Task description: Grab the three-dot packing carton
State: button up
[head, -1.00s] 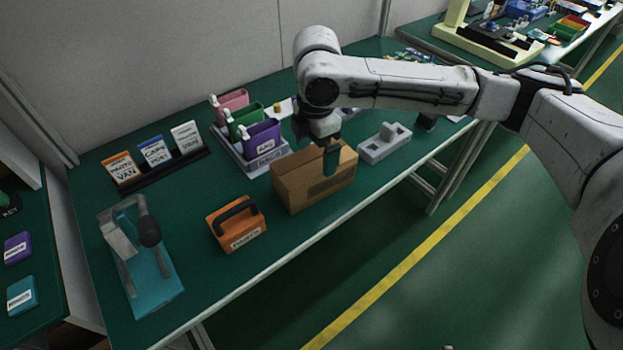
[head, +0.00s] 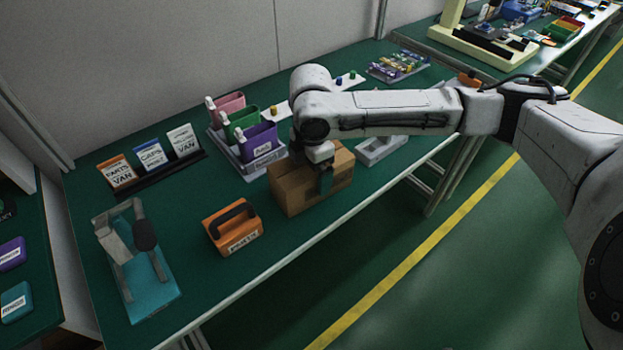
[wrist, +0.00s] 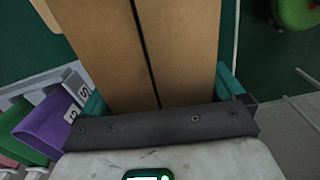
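A brown packing carton (head: 297,192) stands on the green table near its front edge. Its marking cannot be made out, so I see no dots. My gripper (head: 318,174) is down over the carton's top, with one teal finger on the near side and the other hidden in the head view. In the wrist view the carton's brown top with its dark centre seam (wrist: 110,45) lies between the two spread fingers of my gripper (wrist: 163,95). Any gap between fingers and carton is too small to judge.
An orange handled block (head: 233,228) stands left of the carton, and a teal-based fixture (head: 150,290) farther left. Coloured bins (head: 258,140) in a grey tray stand close behind. A grey block (head: 375,150) lies to the right. Label cards (head: 152,155) stand at the back left.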

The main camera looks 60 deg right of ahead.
jog(key=c, duration=0.4)
jog(key=shift+r, duration=0.1)
jog(key=shift+c, duration=0.2)
